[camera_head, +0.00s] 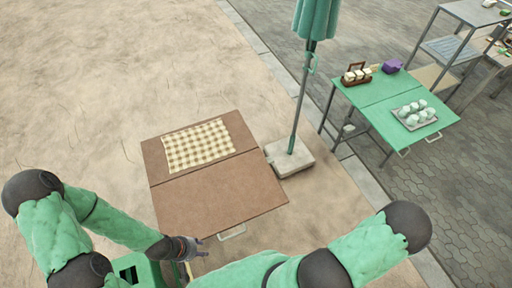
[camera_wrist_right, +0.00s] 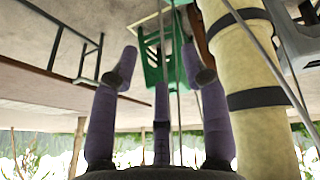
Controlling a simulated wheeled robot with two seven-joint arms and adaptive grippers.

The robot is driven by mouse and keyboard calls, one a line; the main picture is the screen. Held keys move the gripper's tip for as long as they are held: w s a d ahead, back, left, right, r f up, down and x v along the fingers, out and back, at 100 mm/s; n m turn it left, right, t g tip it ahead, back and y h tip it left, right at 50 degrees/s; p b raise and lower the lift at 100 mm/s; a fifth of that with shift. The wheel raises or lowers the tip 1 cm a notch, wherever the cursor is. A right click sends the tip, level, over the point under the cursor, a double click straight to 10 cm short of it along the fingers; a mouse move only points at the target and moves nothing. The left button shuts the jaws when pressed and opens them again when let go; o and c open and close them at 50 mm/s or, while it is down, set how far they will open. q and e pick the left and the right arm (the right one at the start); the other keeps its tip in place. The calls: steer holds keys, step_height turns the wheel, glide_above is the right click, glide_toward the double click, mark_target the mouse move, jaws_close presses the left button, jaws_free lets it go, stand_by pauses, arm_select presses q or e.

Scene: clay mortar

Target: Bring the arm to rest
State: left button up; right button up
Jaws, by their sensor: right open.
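My left gripper (camera_head: 190,247) is low in the head view, just in front of the near edge of the brown folding table (camera_head: 220,200). It is small and dark there, and I cannot tell whether its fingers are open. My right arm comes in from the right in the head view and its hand is out of that picture. In the right wrist view my right gripper (camera_wrist_right: 160,72) has its purple fingers spread, with nothing between them.
A checked cloth (camera_head: 198,145) lies on the brown table. A closed green parasol stands in a pale base (camera_head: 290,158) beside it. A green table (camera_head: 375,92) at right holds a tray of pale round things (camera_head: 415,115), a wooden caddy (camera_head: 356,76) and a purple box (camera_head: 392,67). Sandy ground is open at left.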

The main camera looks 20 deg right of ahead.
steer(key=w+a+f+m+b, duration=0.1)
steer(key=w+f+m+b, duration=0.2)
steer(key=w+m+b, duration=0.35)
steer(key=w+a+f+m+b, duration=0.15)
steer(key=w+m+b, duration=0.25)
steer(key=w+b, duration=0.45)
arm_select(q)
step_height(320, 180, down, 29)
steer(key=b, duration=1.3)
steer(key=shift+s+d+r+b, duration=0.15)
steer(key=shift+s+b, duration=0.2)
arm_select(e)
steer(key=w+a+m+g, duration=0.1)
steer(key=w+a+m, duration=0.1)
steer(key=a+m, duration=0.7)
steer(key=shift+w+r+m+g+h, duration=0.2)
steer(key=shift+w+m+g+h, duration=0.15)
steer(key=shift+m, duration=0.6)
steer(key=shift+c, duration=0.7)
arm_select(q)
steer(key=shift+d, duration=0.1)
arm_select(e)
steer(key=shift+d, duration=0.1)
